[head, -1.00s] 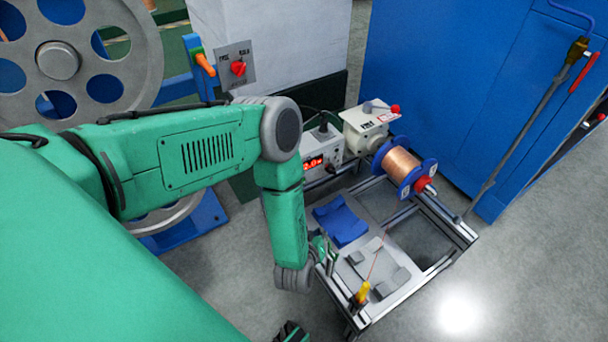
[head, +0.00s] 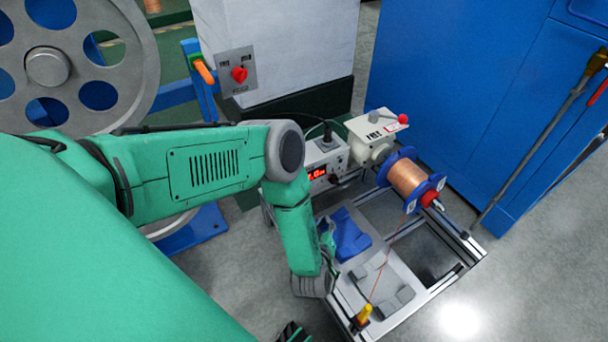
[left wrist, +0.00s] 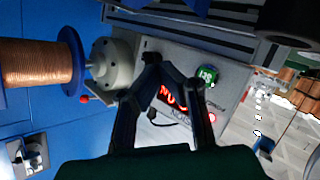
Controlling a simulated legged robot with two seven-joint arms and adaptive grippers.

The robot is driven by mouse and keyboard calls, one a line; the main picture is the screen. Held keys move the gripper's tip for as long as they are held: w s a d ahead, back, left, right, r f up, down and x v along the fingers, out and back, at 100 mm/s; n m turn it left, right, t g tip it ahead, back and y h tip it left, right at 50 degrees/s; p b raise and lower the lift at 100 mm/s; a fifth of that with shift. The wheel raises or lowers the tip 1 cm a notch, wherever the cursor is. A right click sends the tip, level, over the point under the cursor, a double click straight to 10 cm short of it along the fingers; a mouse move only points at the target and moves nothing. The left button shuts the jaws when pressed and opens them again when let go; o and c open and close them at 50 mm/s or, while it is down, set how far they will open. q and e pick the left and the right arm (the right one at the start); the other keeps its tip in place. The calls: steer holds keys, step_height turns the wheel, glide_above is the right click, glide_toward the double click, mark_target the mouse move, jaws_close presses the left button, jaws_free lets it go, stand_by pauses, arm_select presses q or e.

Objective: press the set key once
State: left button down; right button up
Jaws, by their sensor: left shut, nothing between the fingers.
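The set key (left wrist: 207,75) is a round green key on the grey face of the control box, its label upside down in the left wrist view. In the head view the control box (head: 325,158) stands at the back of the bench frame with its red display (head: 316,173) lit; the set key is too small to make out there. My left gripper (left wrist: 174,74) is shut and empty, in front of the box's face, its tips just left of the set key in the wrist view. Contact cannot be told.
A copper wire spool (head: 407,178) with blue flanges sits right of the box, beside a white unit (head: 377,126) with a red knob. A blue block (head: 350,236) and a yellow-tipped part (head: 364,314) are on the bench. A blue cabinet (head: 455,90) stands behind.

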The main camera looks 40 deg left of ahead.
arm_select(q)
steer(key=w+a, duration=0.3)
steer(key=a, duration=0.4)
steer(key=shift+a, duration=0.25)
stand_by(0.7)
steer(key=shift+a, duration=0.1)
stand_by(0.4)
steer(key=shift+w+a, duration=0.1)
steer(key=shift+a, duration=0.2)
steer(key=shift+w+a, duration=0.2)
steer(key=shift+a, duration=0.25)
stand_by(0.8)
steer(key=shift+r, duration=0.1)
steer(key=shift+s+d, duration=0.35)
steer(key=shift+d, duration=0.4)
steer(key=shift+d, duration=0.1)
